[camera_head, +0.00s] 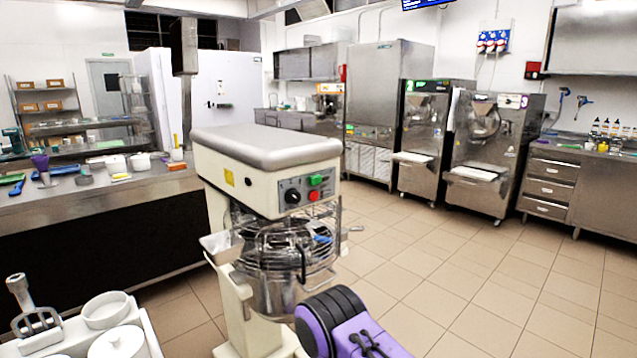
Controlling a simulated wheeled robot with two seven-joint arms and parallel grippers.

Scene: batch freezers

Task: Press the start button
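A planetary mixer (265,150) stands in the middle. A grey control panel (305,190) on its front holds a green button (315,180), a red button (313,196) and a black knob (293,196). No label reading "start" can be made out. No gripper fingers show in this view. A purple and black part of my arm shows at the bottom, in front of the mixer and right of its bowl.
A steel counter (90,195) with tools and tubs runs along the left. A white tray with containers (110,330) is at the bottom left. A steel drawer counter (550,180) stands at the right. The tiled floor (470,270) between mixer and freezers is clear.

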